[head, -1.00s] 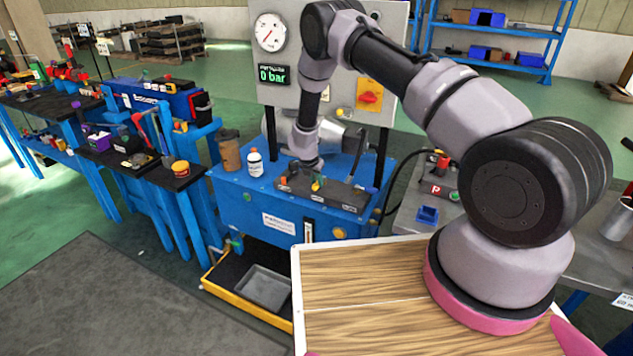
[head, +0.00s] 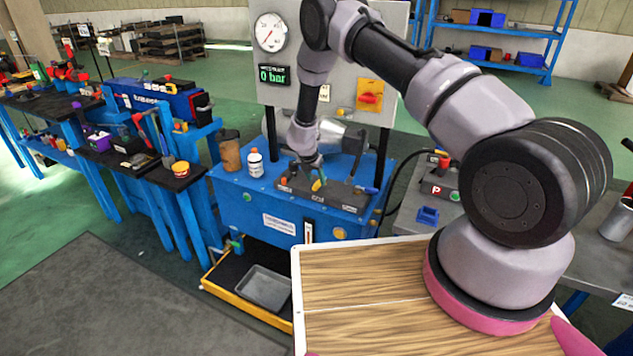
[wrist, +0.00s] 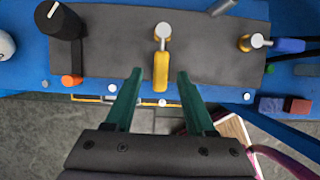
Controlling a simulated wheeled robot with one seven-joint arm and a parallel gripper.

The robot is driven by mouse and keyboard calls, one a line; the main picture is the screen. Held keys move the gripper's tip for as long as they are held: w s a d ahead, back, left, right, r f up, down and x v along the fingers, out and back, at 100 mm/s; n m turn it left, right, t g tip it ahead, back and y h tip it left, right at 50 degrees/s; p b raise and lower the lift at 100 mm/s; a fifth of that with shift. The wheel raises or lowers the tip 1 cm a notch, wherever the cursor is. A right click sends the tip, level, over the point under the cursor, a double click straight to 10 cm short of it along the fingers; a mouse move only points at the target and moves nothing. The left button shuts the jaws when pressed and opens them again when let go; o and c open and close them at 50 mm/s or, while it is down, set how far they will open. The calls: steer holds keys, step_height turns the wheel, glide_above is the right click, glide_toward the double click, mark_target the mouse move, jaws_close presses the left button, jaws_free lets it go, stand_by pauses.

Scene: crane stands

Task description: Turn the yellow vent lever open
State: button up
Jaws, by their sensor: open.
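The yellow vent lever (wrist: 161,70) is in the middle of the wrist view, on a dark valve block (wrist: 205,50). It runs from a silver pivot straight down the picture. My gripper (wrist: 160,77) is open, with one green finger on each side of the lever's handle and a visible gap on both sides. No contact shows. In the head view the yellow lever (head: 318,184) is small, on the block (head: 345,195) on top of the blue unit. My gripper (head: 312,165) is just above it, its fingers partly hidden.
A blue-handled lever (wrist: 290,45) is on the block's right, a black knob (wrist: 62,22) on its left. A white bottle (head: 255,163) and brown container (head: 230,152) stand left. Two black posts flank the arm below the gauge panel (head: 345,60), whose display reads 0 bar.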

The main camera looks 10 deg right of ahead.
steer(key=v, duration=0.8)
steer(key=shift+r, duration=0.3)
steer(key=shift+s, duration=0.1)
